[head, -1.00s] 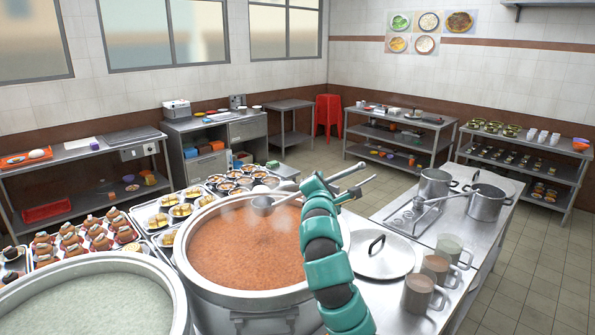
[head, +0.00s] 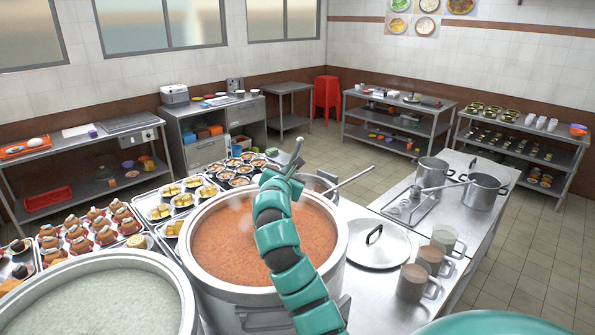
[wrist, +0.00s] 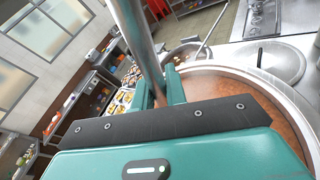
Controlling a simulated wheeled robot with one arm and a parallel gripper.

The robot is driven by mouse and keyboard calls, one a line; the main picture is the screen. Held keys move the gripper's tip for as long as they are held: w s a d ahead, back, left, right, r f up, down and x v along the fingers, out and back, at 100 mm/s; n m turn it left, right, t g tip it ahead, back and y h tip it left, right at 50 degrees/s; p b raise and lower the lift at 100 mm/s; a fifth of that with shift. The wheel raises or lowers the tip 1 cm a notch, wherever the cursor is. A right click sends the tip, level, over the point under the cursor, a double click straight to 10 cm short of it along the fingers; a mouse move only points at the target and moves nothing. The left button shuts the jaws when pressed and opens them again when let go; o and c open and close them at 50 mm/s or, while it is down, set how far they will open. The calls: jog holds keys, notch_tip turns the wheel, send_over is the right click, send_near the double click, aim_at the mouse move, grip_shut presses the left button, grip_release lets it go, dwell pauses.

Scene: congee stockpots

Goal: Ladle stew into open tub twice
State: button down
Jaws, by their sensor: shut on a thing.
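The large metal stockpot (head: 336,247) of orange-brown stew (head: 222,238) stands front centre in the head view. My arm reaches across it. My gripper (head: 285,168) is at the pot's far side, with its fingers shut on a metal ladle handle (wrist: 138,35) that runs up across the wrist view. The ladle's bowl is hidden, so its contents cannot be told. A round metal vessel (head: 327,181) with a long handle leaning out stands just behind the stew pot, partly covered by my arm. I cannot make out which container is the open tub.
A pot of pale congee (head: 95,300) stands at front left. Trays of small dishes (head: 160,207) lie behind it. A loose lid (head: 374,243), several mugs (head: 412,284) and two smaller pots (head: 483,193) occupy the right counter. Open floor lies beyond.

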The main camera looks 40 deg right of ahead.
jog(key=s+d+f+m+t+b, duration=0.1)
jog(key=s+d+f+m+b, duration=0.3)
jog(key=s+f+b, duration=0.4)
jog(key=shift+s+d+f+t+h, duration=0.15)
jog(key=shift+s+f+t+h, duration=0.3)
jog(key=shift+f, duration=1.15)
notch_tip(320, 180, up, 14)
jog(key=p, duration=0.9)
jog(key=shift+r+p, duration=0.25)
jog(key=shift+p, duration=0.05)
jog(key=shift+f+b, duration=0.1)
jog(key=shift+b, duration=0.5)
jog(key=shift+m+b, duration=1)
jog(key=shift+b, duration=0.2)
